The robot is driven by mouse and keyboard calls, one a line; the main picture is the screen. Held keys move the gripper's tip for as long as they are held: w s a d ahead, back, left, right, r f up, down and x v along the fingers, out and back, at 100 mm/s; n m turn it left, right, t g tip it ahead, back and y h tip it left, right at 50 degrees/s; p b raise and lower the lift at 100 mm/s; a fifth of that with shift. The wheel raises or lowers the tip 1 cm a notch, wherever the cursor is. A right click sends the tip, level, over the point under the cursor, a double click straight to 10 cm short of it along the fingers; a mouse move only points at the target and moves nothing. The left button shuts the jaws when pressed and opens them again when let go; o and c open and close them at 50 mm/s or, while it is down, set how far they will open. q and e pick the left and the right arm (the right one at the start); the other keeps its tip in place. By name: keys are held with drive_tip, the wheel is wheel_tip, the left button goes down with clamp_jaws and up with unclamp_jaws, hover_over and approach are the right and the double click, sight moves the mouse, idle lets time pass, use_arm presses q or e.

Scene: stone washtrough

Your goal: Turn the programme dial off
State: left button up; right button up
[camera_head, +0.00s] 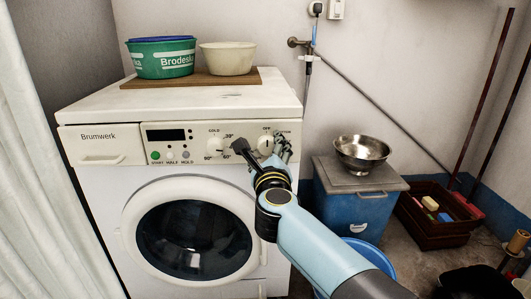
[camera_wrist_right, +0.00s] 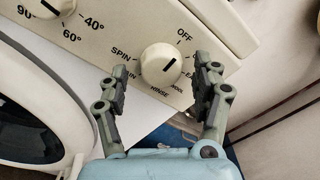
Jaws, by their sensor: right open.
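The programme dial (camera_head: 265,144) is a cream round knob on the right of the washing machine's front panel. My left gripper is out of view.
A temperature dial (camera_head: 214,143) sits left of the programme dial. The round door (camera_head: 195,238) is below. A green tub (camera_head: 162,58) and cream bowl (camera_head: 228,58) stand on a board on top. A blue bin (camera_head: 352,205) with a steel bowl (camera_head: 361,152) stands right.

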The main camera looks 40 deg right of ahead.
drive_tip(key=shift+s+a, duration=0.15)
drive_tip(key=shift+s, duration=0.05)
drive_tip(key=v, duration=0.7)
drive_tip(key=shift+w, duration=0.1)
